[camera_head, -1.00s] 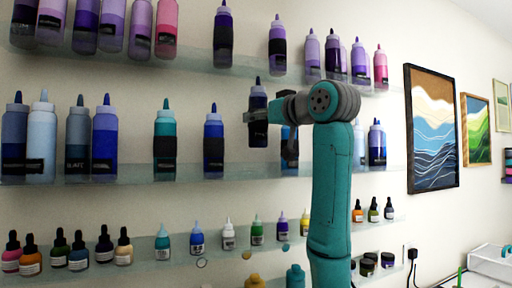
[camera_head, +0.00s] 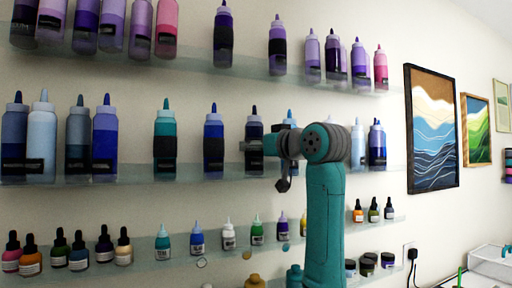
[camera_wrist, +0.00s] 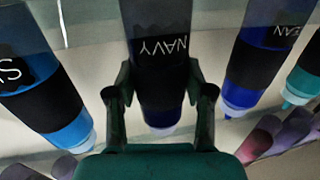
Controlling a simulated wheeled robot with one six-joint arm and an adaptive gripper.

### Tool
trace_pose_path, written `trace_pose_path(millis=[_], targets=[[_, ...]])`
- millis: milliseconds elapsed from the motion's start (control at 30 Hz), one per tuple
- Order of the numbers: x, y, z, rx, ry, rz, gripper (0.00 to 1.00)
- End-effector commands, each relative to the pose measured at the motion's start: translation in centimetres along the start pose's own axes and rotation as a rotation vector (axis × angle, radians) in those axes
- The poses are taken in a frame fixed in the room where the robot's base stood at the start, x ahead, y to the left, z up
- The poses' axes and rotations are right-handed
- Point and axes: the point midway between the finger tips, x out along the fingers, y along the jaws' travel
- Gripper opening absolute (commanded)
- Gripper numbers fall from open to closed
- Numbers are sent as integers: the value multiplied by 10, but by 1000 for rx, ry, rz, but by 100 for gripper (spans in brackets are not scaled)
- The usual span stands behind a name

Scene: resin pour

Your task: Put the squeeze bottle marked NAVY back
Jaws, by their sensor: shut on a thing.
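The squeeze bottle marked NAVY (camera_head: 254,130) is dark navy with a black band and stands upright at the middle shelf (camera_head: 210,178). In the wrist view the NAVY bottle (camera_wrist: 160,60) appears upside down, its label readable between the fingers. My gripper (camera_head: 258,146) is shut on it at mid-body; it also shows in the wrist view (camera_wrist: 158,95). The bottle's base is level with the shelf top, but I cannot tell whether it touches. My arm partly hides the area to its right.
A blue bottle (camera_head: 213,145) stands left of NAVY, with a gap. A light-capped bottle (camera_head: 290,118) to the right is mostly behind my arm. The upper shelf (camera_head: 200,62) holds purple bottles. Small dropper bottles (camera_head: 196,240) stand on the lower shelf.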

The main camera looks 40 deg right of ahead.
Motion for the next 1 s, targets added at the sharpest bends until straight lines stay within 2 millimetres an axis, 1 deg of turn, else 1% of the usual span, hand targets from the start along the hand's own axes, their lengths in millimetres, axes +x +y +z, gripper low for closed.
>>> trace_pose_path(millis=[267, 300, 400, 700, 800, 867, 1000], targets=[[0, 0, 2, -1, 2, 0, 19], [0, 0, 3, -1, 1, 0, 55], [0, 0, 3, -1, 1, 0, 77], [0, 0, 2, -1, 1, 0, 77], [0, 0, -2, -1, 2, 0, 77], [-7, 0, -2, -1, 3, 1, 77], [-30, 1, -2, -3, 4, 2, 77]])
